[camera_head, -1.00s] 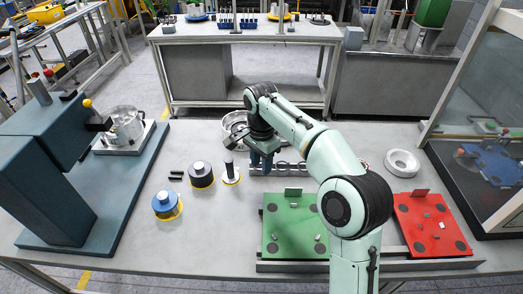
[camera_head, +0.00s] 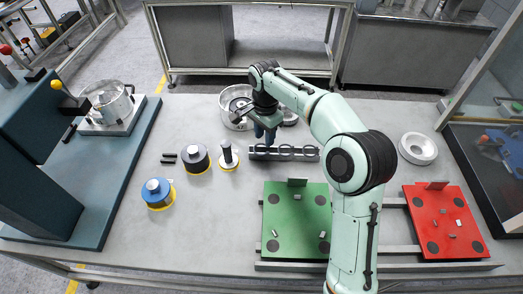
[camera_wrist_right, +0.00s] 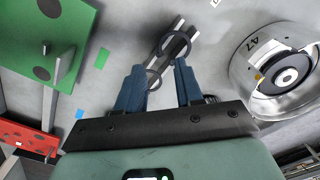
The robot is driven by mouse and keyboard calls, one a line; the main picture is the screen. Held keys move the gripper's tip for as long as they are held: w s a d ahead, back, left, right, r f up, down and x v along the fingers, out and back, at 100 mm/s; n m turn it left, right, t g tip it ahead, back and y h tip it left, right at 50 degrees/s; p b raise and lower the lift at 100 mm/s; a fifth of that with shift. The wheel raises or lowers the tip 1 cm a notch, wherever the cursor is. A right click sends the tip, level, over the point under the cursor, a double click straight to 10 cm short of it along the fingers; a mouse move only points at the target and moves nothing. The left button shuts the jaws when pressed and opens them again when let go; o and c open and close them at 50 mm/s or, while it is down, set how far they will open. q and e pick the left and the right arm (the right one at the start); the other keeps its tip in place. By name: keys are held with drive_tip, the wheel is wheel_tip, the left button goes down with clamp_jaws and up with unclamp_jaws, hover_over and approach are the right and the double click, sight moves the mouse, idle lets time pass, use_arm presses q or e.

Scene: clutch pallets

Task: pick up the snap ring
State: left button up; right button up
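A low metal rack (camera_head: 265,156) holds several dark snap rings (camera_head: 287,150) in a row on the table, left of the upper part of my right arm. In the right wrist view a ring (camera_wrist_right: 166,50) on the rack shows just beyond and between my fingertips, and another ring lies near the left finger. My right gripper (camera_head: 265,132) points down at the left end of the rack. In the right wrist view its two blue fingers (camera_wrist_right: 160,72) are apart, with nothing visibly held. Whether a finger touches a ring cannot be told. My left gripper is not in view.
A round metal housing (camera_head: 232,103) stands close behind the gripper. Green (camera_head: 287,223) and red (camera_head: 431,202) pallets lie in front and to the right. A white ring (camera_head: 418,149) and several dark cylinders (camera_head: 195,159) stand apart.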

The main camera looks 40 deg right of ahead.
drive_tip(key=shift+w+d+f, duration=0.1)
drive_tip(key=shift+f, duration=0.65)
drive_tip(key=shift+d+f+b, duration=0.15)
drive_tip(key=shift+f+b, duration=0.05)
drive_tip(key=shift+f, duration=1.1)
drive_tip(key=shift+d+f+b, duration=0.1)
drive_tip(key=shift+f+b, duration=0.05)
drive_tip(key=shift+f, duration=1.1)
drive_tip(key=shift+c, duration=0.3)
clamp_jaws()
